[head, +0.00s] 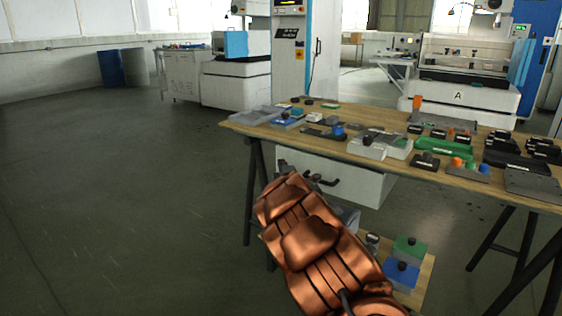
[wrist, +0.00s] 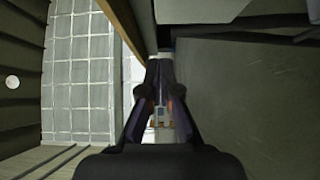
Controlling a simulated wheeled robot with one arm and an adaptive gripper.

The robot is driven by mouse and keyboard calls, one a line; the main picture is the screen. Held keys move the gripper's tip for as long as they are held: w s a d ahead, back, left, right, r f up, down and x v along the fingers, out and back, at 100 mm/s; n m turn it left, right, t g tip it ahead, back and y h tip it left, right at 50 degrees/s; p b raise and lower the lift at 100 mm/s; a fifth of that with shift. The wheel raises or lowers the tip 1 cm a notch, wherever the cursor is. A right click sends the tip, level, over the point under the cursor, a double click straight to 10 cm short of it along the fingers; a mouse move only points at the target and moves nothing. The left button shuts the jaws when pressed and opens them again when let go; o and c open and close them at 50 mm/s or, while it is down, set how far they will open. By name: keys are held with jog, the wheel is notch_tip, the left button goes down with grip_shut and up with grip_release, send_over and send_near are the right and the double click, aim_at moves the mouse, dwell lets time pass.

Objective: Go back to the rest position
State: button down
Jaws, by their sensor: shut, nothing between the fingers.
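My gripper (wrist: 161,68) points away from the camera in the wrist view, its two dark fingers close together with nothing visible held. In the head view my copper-coloured arm reaches up from the bottom middle, and the small dark gripper (head: 320,180) shows at its far end, in front of the white drawer unit (head: 355,187) under the table. The gripper is below the level of the table top, at the near side of the table.
A wooden table (head: 245,126) with black, green and grey trays and small parts stands at the right. A low wooden shelf (head: 421,291) beneath holds a green box (head: 410,249) and a blue box (head: 401,274). Open floor (head: 110,210) lies to the left.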

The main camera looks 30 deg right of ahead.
jog(key=shift+v, duration=1.3)
jog(key=s+a+r+m+g+h+p, duration=0.2)
jog(key=s+r+m+g+p, duration=0.55)
jog(key=s+r+p, duration=0.6)
jog(key=s+a+r+m+g+y+p, duration=0.2)
jog(key=s+a+r+p, duration=0.3)
jog(key=s, duration=0.9)
jog(key=s+a+r+m+g+y+p, duration=0.2)
jog(key=s+a+r+g+p, duration=0.3)
jog(key=s+a+p, duration=0.5)
jog(key=s+a+r+m+g+y+p, duration=0.3)
jog(key=s+a+r+p, duration=0.3)
jog(key=s, duration=1.4)
jog(key=a+g+p, duration=0.1)
jog(key=a, duration=0.3)
jog(key=shift+a+y+p, duration=0.3)
jog(key=shift+p, duration=0.05)
jog(key=shift+r+g, duration=0.1)
jog(key=shift+g, duration=0.15)
